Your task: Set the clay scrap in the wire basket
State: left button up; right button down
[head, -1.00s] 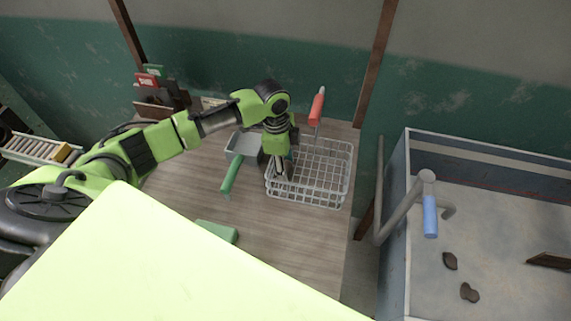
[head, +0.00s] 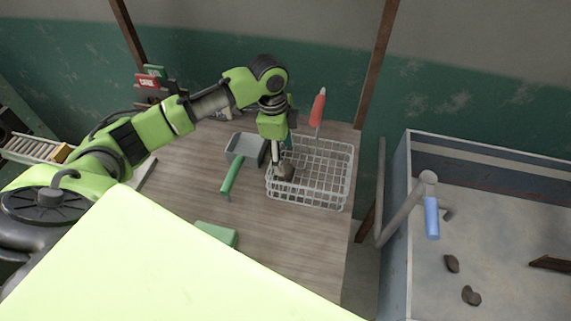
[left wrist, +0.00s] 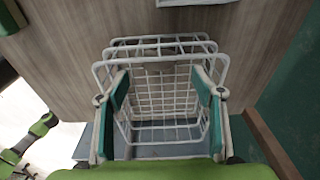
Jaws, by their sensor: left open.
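The white wire basket (head: 330,190) stands on the wooden bench in the head view. A grey-brown lump (head: 286,171), which looks like the clay scrap, lies in the left part of the basket. My left gripper (head: 281,160) points down over that left side, its fingertips close above or beside the lump, and partly hides it. In the left wrist view my left gripper (left wrist: 162,90) is open, with its teal-padded fingers wide apart and the wire basket (left wrist: 160,42) beyond and between them. My right gripper is out of view.
A trough (head: 480,210) at right holds dark lumps (head: 451,263). The bench front is mostly clear.

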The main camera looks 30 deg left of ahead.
pick_arm(q)
jog(key=r, duration=0.6)
jog(key=shift+s+a, duration=0.15)
jog(key=shift+a, duration=0.2)
